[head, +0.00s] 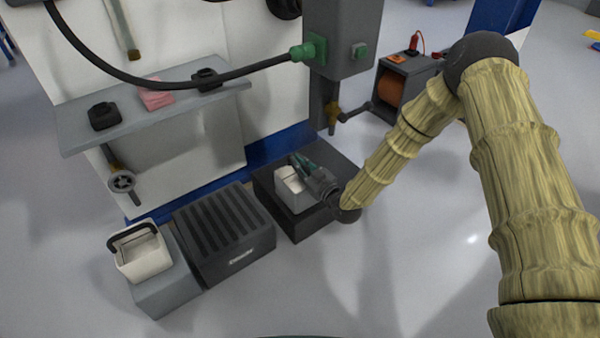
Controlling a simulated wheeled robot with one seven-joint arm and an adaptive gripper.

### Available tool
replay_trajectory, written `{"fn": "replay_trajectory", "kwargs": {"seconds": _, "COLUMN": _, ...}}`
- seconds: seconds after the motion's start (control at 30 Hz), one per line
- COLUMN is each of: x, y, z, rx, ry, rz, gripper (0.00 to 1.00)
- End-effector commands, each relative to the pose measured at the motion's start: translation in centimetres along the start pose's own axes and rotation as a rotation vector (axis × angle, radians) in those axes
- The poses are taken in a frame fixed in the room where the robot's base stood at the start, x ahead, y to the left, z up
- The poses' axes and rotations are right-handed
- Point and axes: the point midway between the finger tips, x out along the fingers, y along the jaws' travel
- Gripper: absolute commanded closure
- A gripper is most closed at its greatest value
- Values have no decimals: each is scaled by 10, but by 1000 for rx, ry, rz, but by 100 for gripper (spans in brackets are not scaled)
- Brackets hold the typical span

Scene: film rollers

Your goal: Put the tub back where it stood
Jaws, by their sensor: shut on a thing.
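A small pale grey-white tub (287,190) is at the top of a low dark block (270,188) by the foot of the white wall. My gripper (303,172) reaches it from the right and is shut on its rim side, with green-tipped fingers. The tub looks upright. Whether its base touches the block cannot be told. The arm comes in from the right and hides part of the block's right side.
A dark ribbed box (228,240) stands left of the block. Left of it, a cream bucket with a black handle (142,255) stands on a grey block (165,292). A grey shelf (135,120) juts from the wall above. A grey post box (340,45) hangs overhead. Floor in front is clear.

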Motion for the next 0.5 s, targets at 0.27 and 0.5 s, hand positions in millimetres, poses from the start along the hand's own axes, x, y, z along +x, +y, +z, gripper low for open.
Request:
{"fn": "replay_trajectory", "kwargs": {"seconds": 0.27, "x": 11, "y": 4, "z": 18, "rx": 1, "ry": 0, "rz": 1, "gripper": 100}}
{"fn": "replay_trajectory", "kwargs": {"seconds": 0.5, "x": 11, "y": 0, "z": 38, "rx": 0, "ry": 1, "rz": 1, "gripper": 100}}
